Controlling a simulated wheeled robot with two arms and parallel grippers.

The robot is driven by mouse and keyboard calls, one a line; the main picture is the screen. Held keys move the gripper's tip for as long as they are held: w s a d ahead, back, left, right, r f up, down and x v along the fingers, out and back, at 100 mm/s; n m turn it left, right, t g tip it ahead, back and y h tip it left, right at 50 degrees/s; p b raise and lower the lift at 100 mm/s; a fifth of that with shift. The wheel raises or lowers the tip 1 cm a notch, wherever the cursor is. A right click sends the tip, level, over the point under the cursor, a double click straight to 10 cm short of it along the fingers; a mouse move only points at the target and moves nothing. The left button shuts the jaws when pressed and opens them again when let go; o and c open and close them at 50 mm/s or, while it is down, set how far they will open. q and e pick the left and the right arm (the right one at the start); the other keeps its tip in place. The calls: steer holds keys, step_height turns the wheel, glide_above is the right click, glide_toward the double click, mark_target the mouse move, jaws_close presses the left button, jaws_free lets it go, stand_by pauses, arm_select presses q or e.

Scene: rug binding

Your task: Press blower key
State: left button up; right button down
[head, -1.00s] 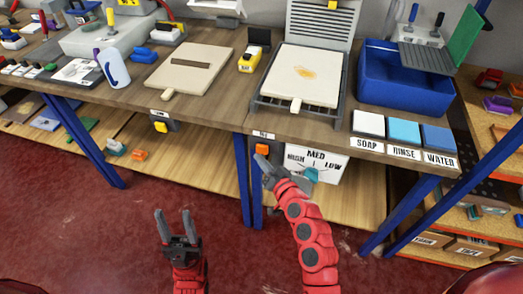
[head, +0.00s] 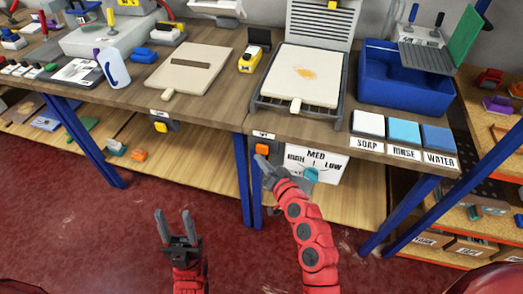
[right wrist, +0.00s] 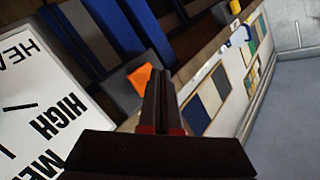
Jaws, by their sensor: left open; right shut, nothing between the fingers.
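An orange key (right wrist: 140,78) on a grey box shows in the right wrist view, just left of my right gripper's fingertips. In the head view this key (head: 262,149) is on the front edge of the workbench, under a small label too small to read. My right gripper (head: 262,166) is shut and empty, with its tips close to the key; I cannot tell whether they touch it. Its shut fingers (right wrist: 165,98) also show in the right wrist view. A yellow key (head: 160,127) is on the same edge further left. My left gripper (head: 176,225) is open, low over the floor.
A white dial panel (head: 327,162) marked HIGH, MED and LOW hangs right of the orange key, close to my right arm. Blue table legs (head: 242,180) stand below the bench. The red floor (head: 90,230) at left is clear.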

stand_by(0.4)
steer(key=shift+w+d+b, duration=0.1)
steer(key=shift+w+b, duration=0.25)
steer(key=shift+w, duration=0.1)
steer(key=shift+w+d+b, duration=0.2)
steer(key=shift+w+b, duration=0.15)
steer(key=shift+w, duration=0.1)
stand_by(0.6)
steer(key=shift+s+a, duration=0.1)
steer(key=shift+s, duration=0.05)
steer(key=shift+s+a, duration=0.2)
steer(key=shift+s, duration=0.55)
steer(key=s, duration=0.1)
steer(key=s+a, duration=0.1)
steer(key=s, duration=0.1)
steer(key=s+p, duration=0.1)
steer(key=shift+s+a, duration=0.3)
steer(key=shift+s, duration=0.05)
